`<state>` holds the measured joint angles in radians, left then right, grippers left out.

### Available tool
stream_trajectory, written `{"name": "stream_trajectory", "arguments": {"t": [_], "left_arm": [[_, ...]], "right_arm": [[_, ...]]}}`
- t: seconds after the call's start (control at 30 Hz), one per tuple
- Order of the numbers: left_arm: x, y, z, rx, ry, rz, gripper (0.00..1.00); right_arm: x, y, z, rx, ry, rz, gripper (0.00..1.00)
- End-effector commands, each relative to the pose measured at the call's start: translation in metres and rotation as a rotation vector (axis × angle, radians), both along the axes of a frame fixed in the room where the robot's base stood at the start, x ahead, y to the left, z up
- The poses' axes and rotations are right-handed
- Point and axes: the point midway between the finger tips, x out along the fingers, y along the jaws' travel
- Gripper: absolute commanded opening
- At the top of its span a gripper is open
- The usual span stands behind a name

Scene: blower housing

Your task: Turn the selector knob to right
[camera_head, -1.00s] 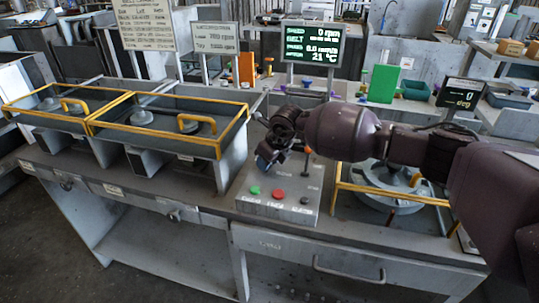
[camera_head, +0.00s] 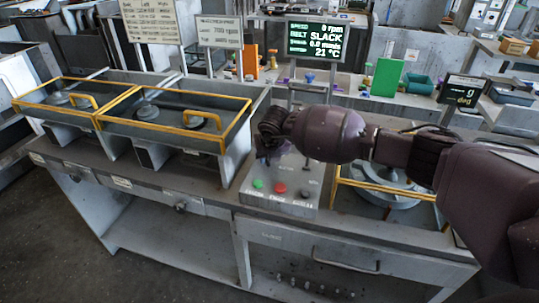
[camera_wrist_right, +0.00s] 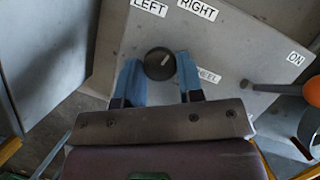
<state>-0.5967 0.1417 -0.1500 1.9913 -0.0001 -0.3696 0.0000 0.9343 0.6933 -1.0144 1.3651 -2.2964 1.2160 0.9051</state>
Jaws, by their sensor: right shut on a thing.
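The selector knob (camera_wrist_right: 158,63) is a round black knob on the grey control box (camera_head: 250,197). In the right wrist view it sits between the two blue fingers of my right gripper (camera_wrist_right: 160,75), which is shut on it. A small light mark on the knob points toward the upper right, on the side of the RIGHT label (camera_wrist_right: 197,9). The LEFT label (camera_wrist_right: 149,7) lies to the upper left. In the head view my right gripper (camera_head: 268,155) is over the back left of the box, and the arm hides the knob. My left gripper is not in view.
The box front carries a green button (camera_head: 257,183), a red button (camera_head: 280,188) and a dark one (camera_head: 305,193). An orange-tipped lever (camera_wrist_right: 313,91) stands near the ON label. Yellow-railed covers (camera_head: 170,113) are left of the box.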

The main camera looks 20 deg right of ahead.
Motion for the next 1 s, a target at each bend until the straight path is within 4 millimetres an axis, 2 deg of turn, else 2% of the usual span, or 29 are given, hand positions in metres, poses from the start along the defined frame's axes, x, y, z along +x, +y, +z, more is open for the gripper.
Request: {"name": "stream_trajectory", "arguments": {"t": [0.4, 0.43, 0.57, 0.6, 0.87, 1.0], "left_arm": [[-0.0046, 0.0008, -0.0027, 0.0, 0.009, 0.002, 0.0], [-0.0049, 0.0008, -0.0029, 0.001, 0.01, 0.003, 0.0], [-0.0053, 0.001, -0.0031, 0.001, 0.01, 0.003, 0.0], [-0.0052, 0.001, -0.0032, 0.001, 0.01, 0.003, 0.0], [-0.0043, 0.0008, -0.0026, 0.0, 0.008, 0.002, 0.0], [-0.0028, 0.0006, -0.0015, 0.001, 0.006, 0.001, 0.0]], "right_arm": [[0.0001, 0.0, 0.0003, 0.0, 0.0, -0.006, 0.11], [0.0001, 0.0, 0.0003, 0.0, 0.0, -0.006, 0.38], [0.0001, 0.0, 0.0003, 0.0, 0.0, -0.006, 0.58], [0.0001, 0.0, 0.0003, 0.0, 0.0, -0.006, 0.6], [-0.0002, 0.0, 0.0009, 0.0, 0.0, -0.005, 0.6], [-0.0031, 0.0003, 0.0092, 0.0, -0.001, -0.005, 0.6]]}}
